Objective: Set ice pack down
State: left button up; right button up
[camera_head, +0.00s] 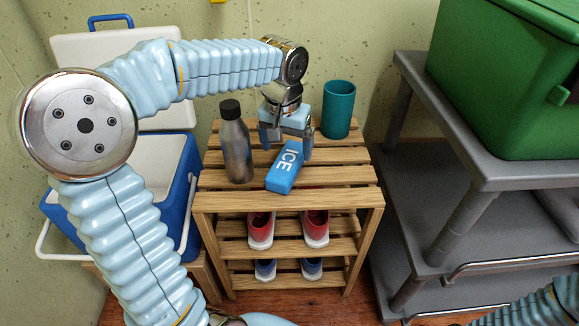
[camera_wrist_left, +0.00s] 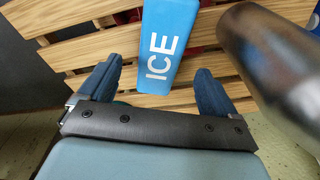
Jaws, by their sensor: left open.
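The blue ice pack (camera_head: 284,172), with ICE in white letters, lies flat on the top slats of a wooden rack (camera_head: 330,176). It also shows in the left wrist view (camera_wrist_left: 155,45). My left gripper (camera_head: 287,150) is over the rack at the far end of the pack. Its two fingers are apart, and in the left wrist view the fingertips (camera_wrist_left: 157,75) stand either side of the pack's end with gaps between. My right gripper is not in view; only part of my right arm shows at the lower right.
A metal bottle (camera_head: 237,148) stands left of the pack, close to the gripper. A teal cup (camera_head: 338,108) stands behind right. Red shoes (camera_head: 316,227) and blue shoes sit on lower shelves. An open blue cooler (camera_head: 180,205) is left; a grey shelf (camera_head: 480,165) with a green bin (camera_head: 500,75) is right.

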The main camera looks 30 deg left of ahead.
aim_at(288, 159)
pick_arm(q)
jog(key=f, duration=0.4)
jog(key=f+b, duration=0.1)
jog(key=shift+w+f, duration=0.35)
jog(key=shift+f, duration=0.05)
jog(key=shift+r, duration=0.15)
jog(key=c, duration=1.4)
